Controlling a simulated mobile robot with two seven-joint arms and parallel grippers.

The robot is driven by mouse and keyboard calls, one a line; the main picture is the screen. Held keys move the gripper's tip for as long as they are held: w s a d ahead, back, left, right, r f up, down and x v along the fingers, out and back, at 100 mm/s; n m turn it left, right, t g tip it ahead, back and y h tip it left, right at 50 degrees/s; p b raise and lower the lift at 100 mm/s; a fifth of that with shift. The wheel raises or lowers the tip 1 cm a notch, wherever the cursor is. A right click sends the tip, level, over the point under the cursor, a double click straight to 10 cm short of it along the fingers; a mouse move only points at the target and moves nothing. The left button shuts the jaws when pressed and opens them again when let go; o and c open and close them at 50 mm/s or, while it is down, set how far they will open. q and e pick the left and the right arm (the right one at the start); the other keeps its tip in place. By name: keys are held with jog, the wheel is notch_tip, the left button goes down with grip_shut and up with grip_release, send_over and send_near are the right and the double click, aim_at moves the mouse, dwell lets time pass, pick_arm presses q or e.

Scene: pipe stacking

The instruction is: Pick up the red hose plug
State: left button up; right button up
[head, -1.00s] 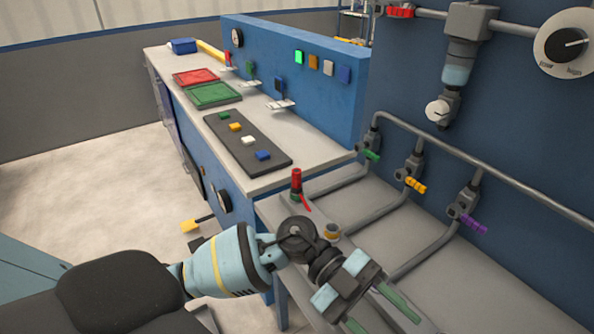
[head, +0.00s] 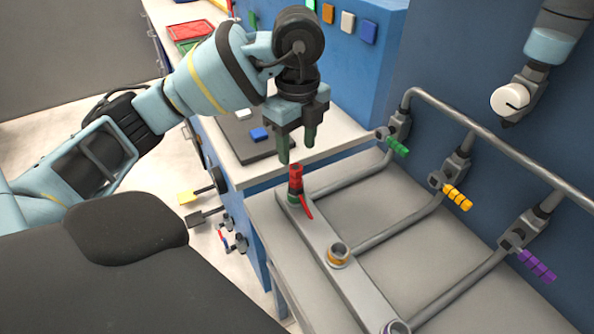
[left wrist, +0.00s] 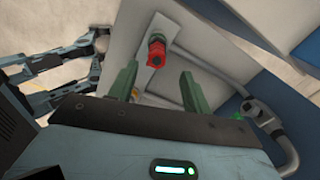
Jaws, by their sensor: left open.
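The red hose plug (head: 296,178) stands upright at the far end of a grey bar on the lower bench, with a green ring at its base and a red lever at its side. My left gripper (head: 297,155) points down just above and behind the plug in the head view, its green-tipped fingers apart and empty. In the left wrist view, the red plug (left wrist: 157,55) shows beyond the two open fingers, nearer the left one, and the gripper (left wrist: 160,80) is not touching it.
A brass-ringed socket (head: 338,254) and another at the bar's near end stand in line with the plug. Grey pipes with green (head: 397,146), yellow (head: 457,197) and purple (head: 537,266) handles run to the right. The raised worktop (head: 345,130) edges the bench behind.

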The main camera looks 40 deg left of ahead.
aim_at(296, 167)
pick_arm(q)
jog(key=shift+s+d+f, duration=0.1)
jog(key=shift+s+f, duration=0.1)
jog(key=shift+f, duration=3.7)
grip_shut()
